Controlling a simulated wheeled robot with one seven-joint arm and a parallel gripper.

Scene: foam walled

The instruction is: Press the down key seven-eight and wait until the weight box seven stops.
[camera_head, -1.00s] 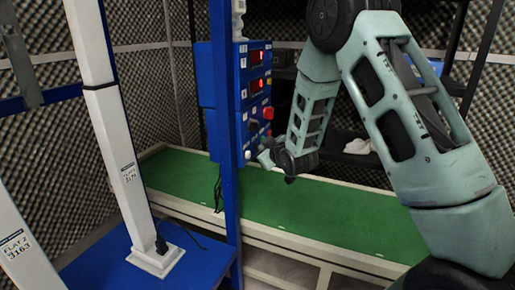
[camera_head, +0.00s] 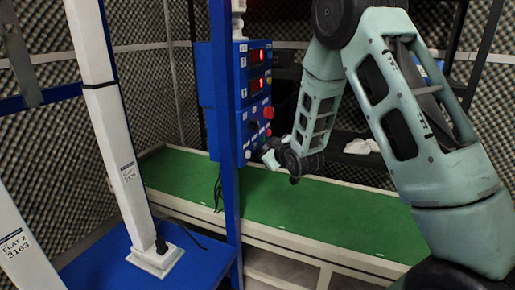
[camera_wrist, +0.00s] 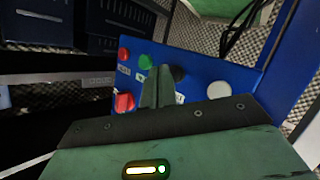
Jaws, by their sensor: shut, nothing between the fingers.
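The blue control panel (camera_head: 243,97) stands upright on a blue post in the head view. It carries two lit red displays and several coloured buttons; the labels are too small to read. My gripper (camera_head: 268,157) is shut and empty, close to the panel's lower right side. In the wrist view, my shut fingers (camera_wrist: 158,88) point at the panel (camera_wrist: 200,70) and cover part of it. Around them show a green button (camera_wrist: 145,61), a black button (camera_wrist: 178,73), a white button (camera_wrist: 219,90) and a red knob (camera_wrist: 124,102). I cannot tell which is key seven-eight, or pick out weight box seven.
A green belt-like surface (camera_head: 320,210) with a pale frame (camera_head: 290,241) runs below the panel. Foam walls (camera_head: 140,90) surround the place. A dark shelf with a white cloth (camera_head: 361,146) stands behind my arm.

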